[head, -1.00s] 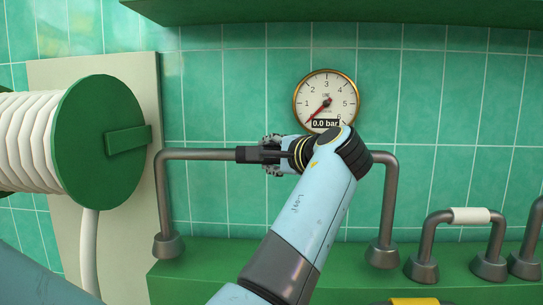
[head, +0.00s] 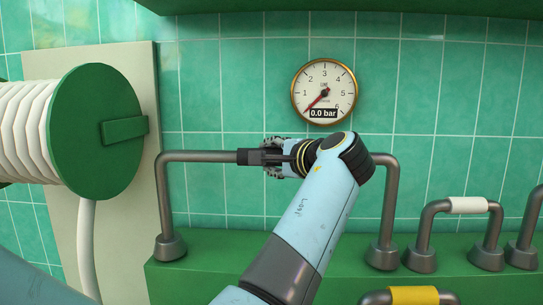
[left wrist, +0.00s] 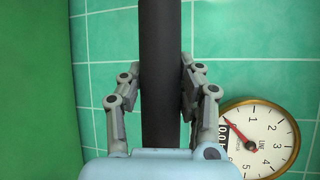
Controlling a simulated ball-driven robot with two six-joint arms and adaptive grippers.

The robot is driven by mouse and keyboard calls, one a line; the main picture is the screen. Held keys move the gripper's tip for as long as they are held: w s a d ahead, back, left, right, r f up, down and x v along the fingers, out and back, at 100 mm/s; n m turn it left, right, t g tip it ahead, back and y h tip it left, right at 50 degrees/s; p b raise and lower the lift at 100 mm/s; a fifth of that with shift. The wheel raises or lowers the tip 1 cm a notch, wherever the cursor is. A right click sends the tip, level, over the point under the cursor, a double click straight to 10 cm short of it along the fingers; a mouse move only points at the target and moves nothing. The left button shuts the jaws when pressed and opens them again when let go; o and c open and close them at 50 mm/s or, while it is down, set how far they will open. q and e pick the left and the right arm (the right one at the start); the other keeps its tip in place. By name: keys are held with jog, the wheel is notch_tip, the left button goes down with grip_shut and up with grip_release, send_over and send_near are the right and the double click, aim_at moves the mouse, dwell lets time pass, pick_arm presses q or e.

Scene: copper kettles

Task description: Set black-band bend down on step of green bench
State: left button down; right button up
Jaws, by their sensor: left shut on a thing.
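The black-band bend is a grey metal U-shaped pipe (head: 200,156) with two legs and flared feet. Its black band (head: 243,156) is on the top bar; in the left wrist view the band (left wrist: 160,60) runs upright between the fingers. My left gripper (head: 275,157) is shut on this band, and my forearm hides part of the bar. The bend is upright, its feet low at the step of the green bench (head: 225,265). I cannot tell whether they touch it. My right gripper is not in view.
A white-band bend (head: 430,225) stands on the bench at right, close to the held bend's right foot. Another grey pipe (head: 527,235) is at the right edge. A yellow-band bend (head: 414,295) is at front. A gauge (head: 324,91) reads 0.0 bar. A green-ended hose reel (head: 95,130) is left.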

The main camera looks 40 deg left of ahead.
pick_arm(q)
jog(key=shift+f, duration=0.4)
dwell(0.7)
jog(key=c, duration=0.8)
grip_release()
jog(key=shift+f, duration=0.1)
jog(key=shift+c, duration=0.2)
jog(key=shift+f, duration=0.2)
jog(key=shift+s, duration=0.1)
jog(key=shift+r, duration=0.15)
jog(key=shift+d+b, duration=0.1)
jog(key=shift+b, duration=0.2)
